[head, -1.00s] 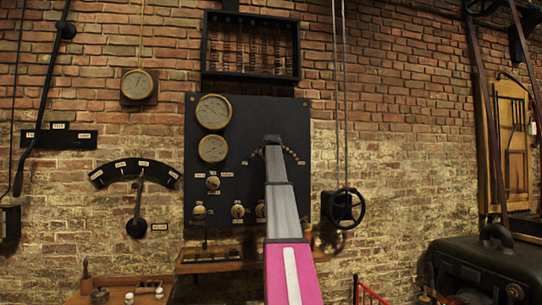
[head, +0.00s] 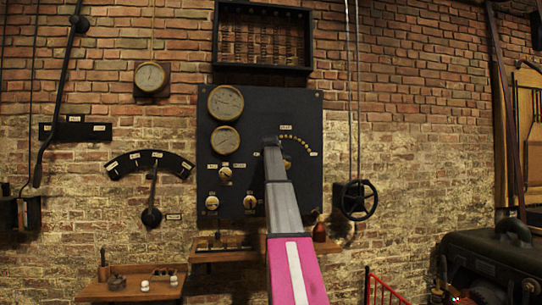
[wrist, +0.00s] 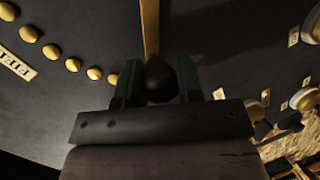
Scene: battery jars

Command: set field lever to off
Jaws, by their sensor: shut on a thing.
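The field lever is on the black panel (head: 290,105). In the wrist view its brass arm (wrist: 151,30) runs up from a round black knob (wrist: 160,80). My gripper (wrist: 160,88) is shut on this knob, with a green-padded finger on either side. In the head view my gripper (head: 271,142) is at the left part of the arc of brass studs (head: 300,139), close to a small label (head: 257,154) at the arc's left end. My arm hides most of the lever there. The label wording is too small to read.
Two gauges (head: 226,102) and several knobs (head: 250,202) sit left of my arm on the panel. A black handwheel (head: 355,200) hangs to the right. A wooden shelf (head: 215,257) is below. A slatted black frame (head: 262,37) is above.

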